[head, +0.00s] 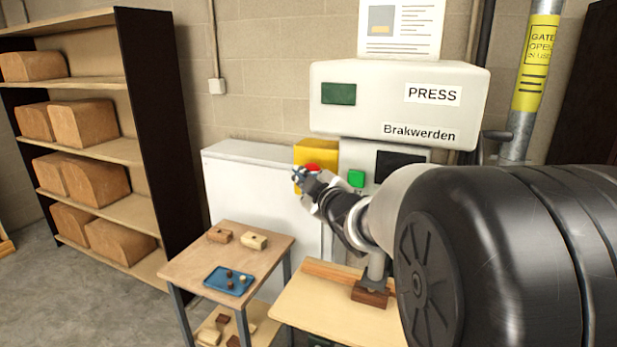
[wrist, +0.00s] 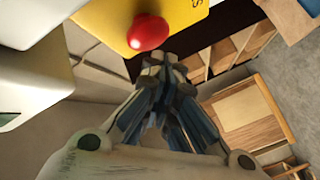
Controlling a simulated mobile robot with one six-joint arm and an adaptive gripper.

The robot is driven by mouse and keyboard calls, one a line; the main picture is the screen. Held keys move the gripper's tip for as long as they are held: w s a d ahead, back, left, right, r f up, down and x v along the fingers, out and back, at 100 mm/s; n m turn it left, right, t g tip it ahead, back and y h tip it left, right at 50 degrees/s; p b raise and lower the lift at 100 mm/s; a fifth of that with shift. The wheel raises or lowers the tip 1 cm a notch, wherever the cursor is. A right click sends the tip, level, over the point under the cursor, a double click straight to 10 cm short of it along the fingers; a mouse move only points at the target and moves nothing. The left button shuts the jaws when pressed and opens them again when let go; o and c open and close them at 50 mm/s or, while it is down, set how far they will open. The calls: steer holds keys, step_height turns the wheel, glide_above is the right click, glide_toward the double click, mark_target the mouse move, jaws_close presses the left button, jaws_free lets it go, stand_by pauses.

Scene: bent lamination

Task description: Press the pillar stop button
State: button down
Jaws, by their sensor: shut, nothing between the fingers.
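The stop button is a red mushroom-shaped button (head: 312,168) on a yellow box (head: 316,150) at the left side of the press pillar (head: 385,155). In the wrist view the red button (wrist: 148,31) sits on the yellow box (wrist: 115,18) at the top. My gripper (head: 302,178) is shut and empty, just in front of and a little below-left of the button in the head view. In the wrist view my gripper (wrist: 165,65) has its fingertips just below the button. I cannot tell whether they touch it. The gripper partly hides the button in the head view.
A green button (head: 356,178) is to the right of the yellow box. A white cabinet (head: 262,168) stands behind. A small table (head: 190,268) holds a blue tray (head: 215,284) and blocks. A press table (head: 300,308) lies below my arm. A shelf (head: 100,150) stands left.

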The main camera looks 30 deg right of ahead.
steer(key=s+a+b, duration=0.1)
steer(key=a, duration=0.1)
steer(key=s+a+b, duration=0.1)
steer(key=s+a, duration=0.1)
steer(key=shift+b, duration=0.35)
stand_by(0.3)
stand_by(0.4)
steer(key=s+a+f+m+g+b, duration=0.3)
steer(key=s+a+f+g, duration=0.1)
steer(key=s+f, duration=0.5)
steer(key=s+a+f+m+g+y+b, duration=0.1)
steer(key=s+a+f+m+g+b, duration=0.1)
steer(key=s+a+f, duration=0.4)
steer(key=s+a+f+m+g+b, duration=0.3)
steer(key=s+f, duration=0.9)
steer(key=s, duration=0.5)
steer(key=a+g+b, duration=0.1)
steer(key=a+g, duration=0.1)
steer(key=g, duration=0.1)
steer(key=shift+s+m+g+y, duration=0.3)
steer(key=shift+y, duration=0.1)
